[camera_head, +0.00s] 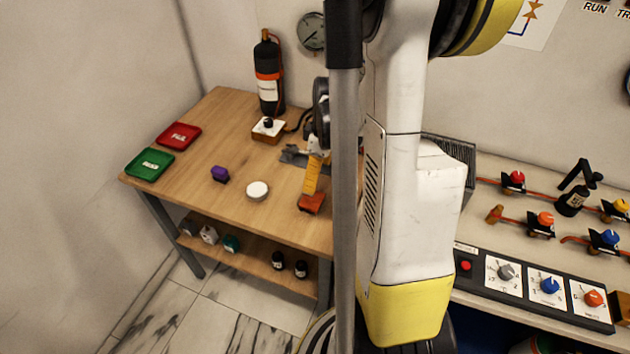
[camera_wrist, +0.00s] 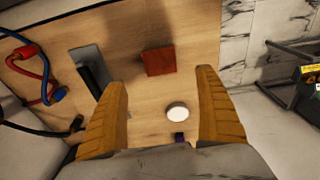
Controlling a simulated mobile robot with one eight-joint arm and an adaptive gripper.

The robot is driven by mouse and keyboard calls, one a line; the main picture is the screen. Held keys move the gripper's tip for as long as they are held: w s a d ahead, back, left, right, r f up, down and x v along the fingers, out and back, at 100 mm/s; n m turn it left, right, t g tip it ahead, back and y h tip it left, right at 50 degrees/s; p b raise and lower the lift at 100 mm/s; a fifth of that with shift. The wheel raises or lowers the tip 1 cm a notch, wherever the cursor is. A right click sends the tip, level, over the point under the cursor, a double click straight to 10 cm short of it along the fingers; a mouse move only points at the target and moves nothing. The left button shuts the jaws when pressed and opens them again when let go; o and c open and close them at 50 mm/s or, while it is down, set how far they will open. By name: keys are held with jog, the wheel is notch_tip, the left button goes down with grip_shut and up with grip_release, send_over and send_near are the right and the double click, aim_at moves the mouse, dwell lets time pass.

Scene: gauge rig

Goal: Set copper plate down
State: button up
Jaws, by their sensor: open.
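The copper plate (camera_head: 312,203) is a reddish-orange square block lying on the wooden table near its front edge. In the wrist view the plate (camera_wrist: 159,62) lies flat just past my fingertips, with no finger seen gripping it. My gripper (camera_wrist: 162,82) is open, with its two orange ribbed fingers wide apart and only bare table between their tips. In the head view my gripper (camera_head: 313,178) points down behind the plate, and the nearer finger overlaps the plate's back edge. Whether it touches the plate cannot be told. My arm hides the table's right part.
A white disc (camera_head: 257,191) and a purple block (camera_head: 220,174) stand left of the plate. A grey metal piece (camera_head: 293,155) lies behind. Green (camera_head: 150,164) and red (camera_head: 179,136) trays are at the left; a black cylinder (camera_head: 268,78) stands at the back.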

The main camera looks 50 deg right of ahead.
jog(key=w+a+r+m+t+h, duration=0.1)
jog(key=a+r+m+t, duration=0.1)
jog(key=a+r, duration=1)
jog(key=s+a+r+m+t, duration=0.1)
jog(key=s+a+r+t, duration=0.1)
jog(key=a, duration=0.5)
jog(key=s+a+r+m+t, duration=0.1)
jog(key=s+a+r+t, duration=0.1)
jog(key=a, duration=0.5)
jog(key=shift+s+r, duration=0.25)
jog(key=shift+s, duration=0.35)
